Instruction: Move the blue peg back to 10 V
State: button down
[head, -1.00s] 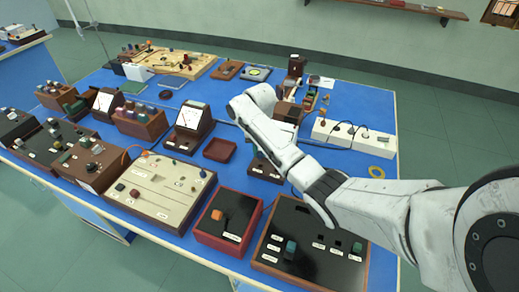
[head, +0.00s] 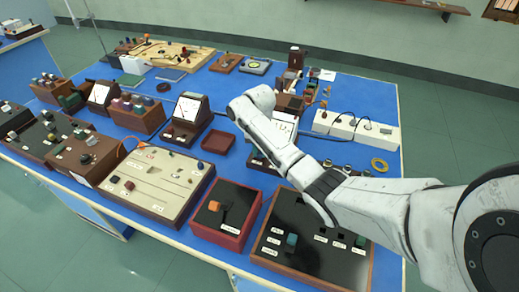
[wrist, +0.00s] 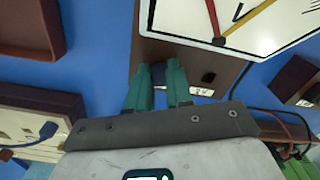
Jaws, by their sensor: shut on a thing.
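In the wrist view my gripper (wrist: 162,74) has two teal fingers close together over the brown base (wrist: 145,52) of a meter. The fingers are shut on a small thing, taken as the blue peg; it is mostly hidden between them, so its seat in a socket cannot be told. The meter's white face (wrist: 190,16) carries a V, a red line and a yellow line.
A red tray (head: 217,142) and another meter (head: 188,112) stand left of my arm. A red-sided box with an orange knob (head: 215,206) and a black-topped box (head: 270,255) line the front edge.

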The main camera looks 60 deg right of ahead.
jog(key=c, duration=0.9)
grip_release()
jog(key=shift+c, duration=0.2)
notch_tip(320, 180, up, 11)
jog(key=p, duration=0.1)
jog(key=shift+f, duration=0.15)
